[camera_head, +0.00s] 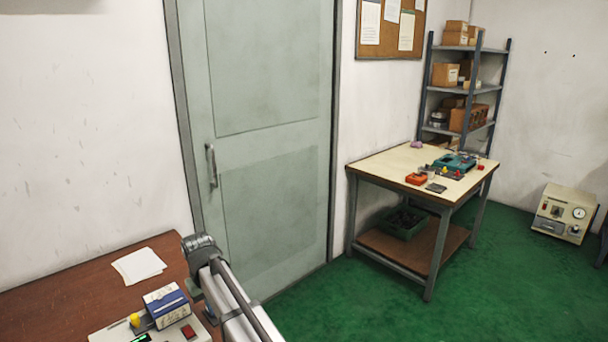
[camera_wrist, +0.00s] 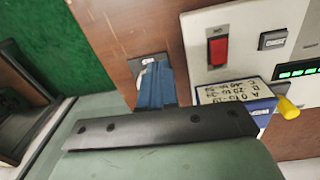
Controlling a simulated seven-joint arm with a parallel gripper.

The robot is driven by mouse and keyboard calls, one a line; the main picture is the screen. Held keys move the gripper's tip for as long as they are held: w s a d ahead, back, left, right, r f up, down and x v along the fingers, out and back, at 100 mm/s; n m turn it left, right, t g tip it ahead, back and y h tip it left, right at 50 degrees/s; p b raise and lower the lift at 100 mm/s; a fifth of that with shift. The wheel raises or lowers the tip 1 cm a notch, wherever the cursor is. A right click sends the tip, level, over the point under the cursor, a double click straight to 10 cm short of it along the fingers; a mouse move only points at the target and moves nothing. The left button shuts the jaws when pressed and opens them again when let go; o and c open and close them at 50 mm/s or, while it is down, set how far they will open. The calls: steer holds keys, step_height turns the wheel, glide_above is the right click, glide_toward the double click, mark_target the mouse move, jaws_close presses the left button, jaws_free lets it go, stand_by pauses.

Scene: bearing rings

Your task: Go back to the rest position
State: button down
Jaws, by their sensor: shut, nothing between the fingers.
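In the head view my arm (camera_head: 232,300) reaches in from the bottom edge, near the blue and white box (camera_head: 167,303). The fingers cannot be made out there. No bearing ring can be clearly identified.
The brown table (camera_head: 60,290) holds white paper (camera_head: 138,265) and the panel, with a red switch (camera_head: 188,331) and yellow knob (camera_head: 134,320). A grey door (camera_head: 265,130) stands behind. A workbench (camera_head: 390,165), shelf (camera_head: 460,88) and gauge box (camera_head: 564,213) are farther right. Green floor lies between.

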steer(key=w+d+f+m, duration=0.1)
steer(key=d+f, duration=0.2)
steer(key=d, duration=0.4)
steer(key=w+d+f+m+h, duration=0.1)
steer(key=d+f, duration=0.3)
steer(key=d, duration=0.3)
steer(key=w+d+f, duration=0.2)
steer(key=d+f, duration=0.1)
steer(key=d, duration=0.4)
steer(key=s+d+f+m, duration=0.1)
steer(key=s+d+f, duration=0.4)
steer(key=d+f, duration=0.45)
steer(key=s+d+f+m+g, duration=0.15)
steer(key=s+d+f, duration=0.25)
steer(key=s+f, duration=0.4)
steer(key=s+d+f+m+g, duration=0.1)
steer(key=s+d+f+g, duration=0.1)
steer(key=s+d+f, duration=0.5)
steer(key=s+d+f+m+g, duration=0.1)
steer(key=s+f, duration=0.2)
steer(key=s, duration=0.4)
steer(key=s+d+f+g+y, duration=0.1)
steer(key=s+f, duration=0.3)
steer(key=s, duration=0.4)
steer(key=s+d+f+m+g, duration=0.1)
steer(key=s+f, duration=0.2)
steer(key=s, duration=0.5)
steer(key=shift+d+f+m+g, duration=0.2)
steer(key=shift+f+m+g, duration=0.05)
steer(key=shift+m+g, duration=0.1)
